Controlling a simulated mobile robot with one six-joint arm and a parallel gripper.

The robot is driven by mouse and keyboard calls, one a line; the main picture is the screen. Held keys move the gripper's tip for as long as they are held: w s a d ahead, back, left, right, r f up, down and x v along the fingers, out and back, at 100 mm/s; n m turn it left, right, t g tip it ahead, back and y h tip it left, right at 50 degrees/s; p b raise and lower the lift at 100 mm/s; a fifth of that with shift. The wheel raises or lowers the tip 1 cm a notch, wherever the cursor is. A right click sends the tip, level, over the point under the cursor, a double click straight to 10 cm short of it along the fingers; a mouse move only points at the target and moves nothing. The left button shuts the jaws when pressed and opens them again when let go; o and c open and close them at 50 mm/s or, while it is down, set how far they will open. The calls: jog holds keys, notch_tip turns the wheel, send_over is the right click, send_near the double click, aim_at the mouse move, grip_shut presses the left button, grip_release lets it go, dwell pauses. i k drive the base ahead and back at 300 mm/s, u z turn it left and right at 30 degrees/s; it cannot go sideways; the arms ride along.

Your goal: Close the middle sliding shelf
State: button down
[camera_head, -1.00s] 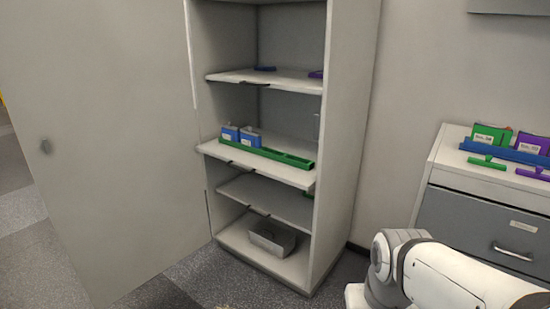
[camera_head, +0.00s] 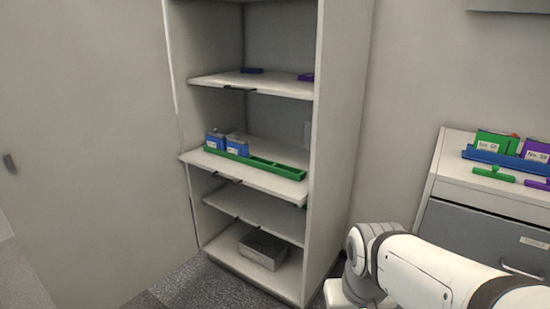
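The middle sliding shelf (camera_head: 262,182) is a white board in the open cabinet (camera_head: 338,150). It sticks out in front of the cabinet's side walls. A long green tray (camera_head: 277,168) lies on it, with two blue battery blocks (camera_head: 226,144) at its left part. My arm shows at the lower right as white links, reaching out of the picture. My gripper is not in view.
An upper shelf (camera_head: 262,84) holds small blue and purple pieces. The cabinet door (camera_head: 90,150) is swung open at left. A drawer unit (camera_head: 480,212) with battery holders stands at right.

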aim_at(281, 170)
jog(key=i, duration=1.15)
jog(key=u, duration=0.05)
